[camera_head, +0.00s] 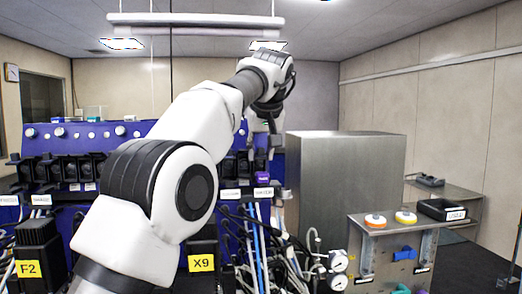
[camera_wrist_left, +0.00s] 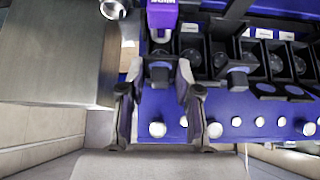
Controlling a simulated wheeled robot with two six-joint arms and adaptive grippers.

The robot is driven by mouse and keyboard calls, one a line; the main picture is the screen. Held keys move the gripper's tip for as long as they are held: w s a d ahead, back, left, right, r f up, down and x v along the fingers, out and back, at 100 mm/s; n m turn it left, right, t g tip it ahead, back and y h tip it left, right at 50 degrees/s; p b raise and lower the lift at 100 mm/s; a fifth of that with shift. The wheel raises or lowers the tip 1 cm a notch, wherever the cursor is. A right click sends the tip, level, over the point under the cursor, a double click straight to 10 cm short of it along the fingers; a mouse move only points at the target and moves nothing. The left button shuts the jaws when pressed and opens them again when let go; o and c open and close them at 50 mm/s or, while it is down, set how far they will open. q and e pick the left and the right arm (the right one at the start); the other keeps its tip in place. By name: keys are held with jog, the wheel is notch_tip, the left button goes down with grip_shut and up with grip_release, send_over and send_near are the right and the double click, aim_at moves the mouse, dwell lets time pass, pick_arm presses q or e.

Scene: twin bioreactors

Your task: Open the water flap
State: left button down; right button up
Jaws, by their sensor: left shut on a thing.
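My left gripper (camera_head: 262,152) hangs down at the right end of the blue bioreactor panel. In the left wrist view its two fingers (camera_wrist_left: 160,72) stand on either side of a small black flap (camera_wrist_left: 159,76), shut on it. I take this to be the water flap; how far it is tilted is hard to tell. A purple block with white lettering (camera_wrist_left: 162,14) sits just beyond the fingertips in that view, and it also shows below the gripper in the head view (camera_head: 263,177). My right gripper is not in view.
More black flaps (camera_head: 67,169) line the blue panel (camera_head: 145,130), with white knobs (camera_wrist_left: 215,130) along its edge. A large steel cabinet (camera_head: 340,190) stands close on the right. Tubes (camera_head: 262,240) and gauges (camera_head: 338,262) crowd the space below.

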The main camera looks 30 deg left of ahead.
pick_arm(q)
jog(key=c, duration=1.1)
grip_release()
jog(key=shift+f, duration=0.25)
jog(key=shift+w, duration=0.2)
jog(key=shift+a, duration=0.1)
jog(key=shift+r, duration=0.15)
jog(key=shift+s+d+r, duration=0.2)
jog(key=shift+r, duration=0.05)
jog(key=shift+s+d+r, duration=0.1)
jog(key=shift+s+d, duration=0.1)
jog(key=shift+s, duration=0.1)
jog(key=s+d, duration=0.2)
jog(key=s, duration=0.1)
jog(key=s+d, duration=0.2)
jog(key=s, duration=0.1)
jog(key=s+d, duration=0.2)
jog(key=s, duration=0.1)
jog(key=shift+d, duration=0.35)
